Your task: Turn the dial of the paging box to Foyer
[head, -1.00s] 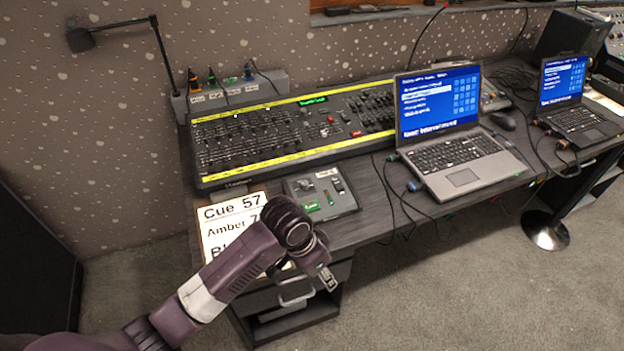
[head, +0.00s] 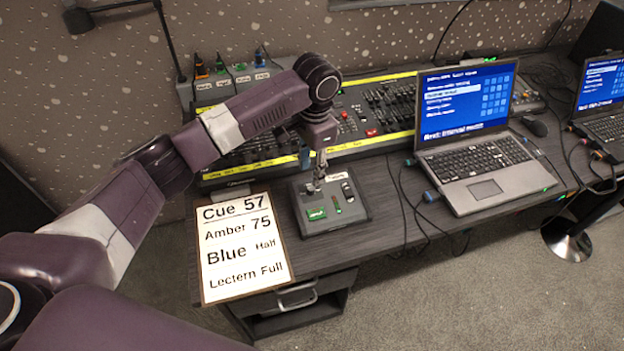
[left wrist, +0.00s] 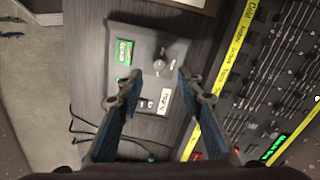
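The paging box (head: 356,212) is a small grey panel on the desk, right of the cue sheet, in front of the mixing desk. It has a green label (head: 316,214) and a white label. In the left wrist view the box (left wrist: 143,35) carries a round grey dial (left wrist: 163,63); the zone its pointer marks is too small to read. My left gripper (head: 318,184) points down over the box and partly hides the dial in the head view. In the left wrist view the left gripper (left wrist: 159,75) is open, its fingertips apart on either side of the dial; contact cannot be told. My right gripper is not in view.
The fader desk (head: 375,142) with yellow strips stands behind the box. A cue sheet (head: 243,245) lies left of it, and a laptop (head: 485,190) stands to the right. Black cables (head: 405,205) run between box and laptop. A lamp (head: 77,20) stands at the back left.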

